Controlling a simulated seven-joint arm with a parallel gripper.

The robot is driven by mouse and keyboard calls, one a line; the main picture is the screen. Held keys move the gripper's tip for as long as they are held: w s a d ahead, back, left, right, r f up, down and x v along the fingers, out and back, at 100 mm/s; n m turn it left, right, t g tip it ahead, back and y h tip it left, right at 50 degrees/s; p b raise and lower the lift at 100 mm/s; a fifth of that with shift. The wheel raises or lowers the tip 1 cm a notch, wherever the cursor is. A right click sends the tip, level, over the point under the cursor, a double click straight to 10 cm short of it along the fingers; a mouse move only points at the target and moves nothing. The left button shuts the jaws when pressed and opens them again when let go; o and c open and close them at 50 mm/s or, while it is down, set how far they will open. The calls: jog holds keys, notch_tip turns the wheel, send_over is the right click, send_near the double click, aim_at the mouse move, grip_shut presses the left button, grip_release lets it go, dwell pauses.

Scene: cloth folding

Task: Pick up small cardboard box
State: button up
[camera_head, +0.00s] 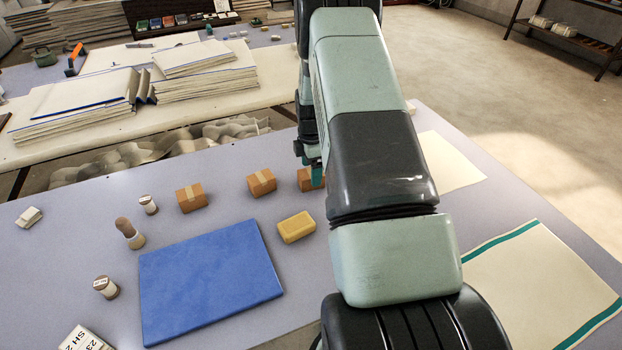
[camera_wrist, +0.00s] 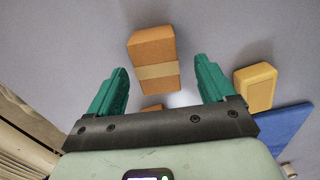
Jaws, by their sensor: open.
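Three small brown cardboard boxes with pale tape stand on the table in the head view: one at the left (camera_head: 191,199), one in the middle (camera_head: 261,183), and one at the right (camera_head: 306,181), partly hidden by my arm and gripper. In the wrist view my gripper (camera_wrist: 160,78) is open, with its two teal fingers apart and nothing held. A taped cardboard box (camera_wrist: 152,48) lies just beyond the fingertips, in line with the gap between them. A second box (camera_wrist: 152,107) shows only a sliver above the gripper's dark bar. In the head view, a teal finger overlaps the right box.
A yellow block (camera_head: 296,227) and a blue folded cloth (camera_head: 208,283) lie near the boxes. A cream cloth with teal bands (camera_head: 543,285) lies at the right. Stacked cloths (camera_head: 205,75) fill the table behind.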

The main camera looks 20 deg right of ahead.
jog(key=f, duration=0.3)
jog(key=shift+w+f, duration=0.2)
jog(key=shift+f, duration=0.15)
jog(key=c, duration=1.2)
jog(key=shift+r, duration=0.1)
